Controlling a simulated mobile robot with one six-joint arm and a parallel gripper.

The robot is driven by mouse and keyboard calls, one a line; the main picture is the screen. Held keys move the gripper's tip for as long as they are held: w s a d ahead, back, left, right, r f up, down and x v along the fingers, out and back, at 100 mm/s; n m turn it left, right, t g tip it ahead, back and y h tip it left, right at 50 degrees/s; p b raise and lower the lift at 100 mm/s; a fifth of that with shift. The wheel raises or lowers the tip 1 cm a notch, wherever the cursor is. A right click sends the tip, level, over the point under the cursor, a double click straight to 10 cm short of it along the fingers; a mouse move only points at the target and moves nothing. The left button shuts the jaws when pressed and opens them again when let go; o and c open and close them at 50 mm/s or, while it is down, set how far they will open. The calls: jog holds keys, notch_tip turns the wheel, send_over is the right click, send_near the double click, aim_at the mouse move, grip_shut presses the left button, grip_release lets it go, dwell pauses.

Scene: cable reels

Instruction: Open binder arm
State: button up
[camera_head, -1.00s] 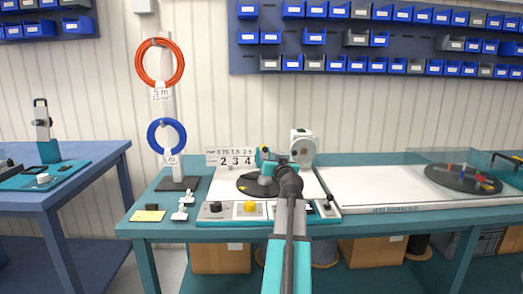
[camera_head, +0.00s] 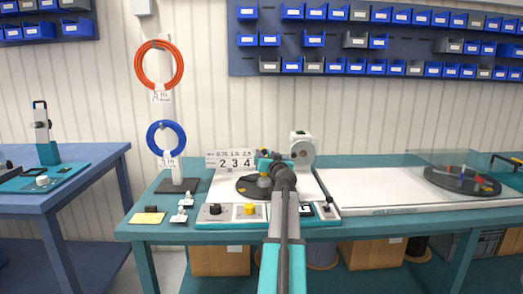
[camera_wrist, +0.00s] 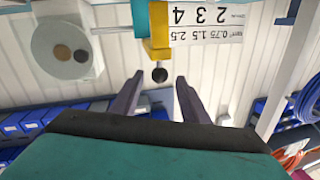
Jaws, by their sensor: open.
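The likely binder arm is a teal post with a yellow block (camera_wrist: 158,35) and a black ball knob (camera_wrist: 159,74), at the top middle of the upside-down wrist view. In the head view its teal and yellow top (camera_head: 263,153) shows just beyond my gripper, on the workbench machine. My gripper (camera_wrist: 160,77) is open, with one dark finger on each side of the knob in the picture. I cannot tell whether the knob is between the fingers in depth or still beyond them. My arm hides part of the machine in the head view.
A number sign (camera_head: 235,161) stands behind the black turntable (camera_head: 248,187). A white housing (camera_head: 302,147) is close on the right. Control knobs (camera_head: 250,209) line the front. Orange (camera_head: 159,65) and blue (camera_head: 166,138) cable coils hang at left.

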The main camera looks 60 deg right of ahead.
jog(key=shift+x, duration=4.25)
jog(key=shift+r, duration=0.1)
grip_shut()
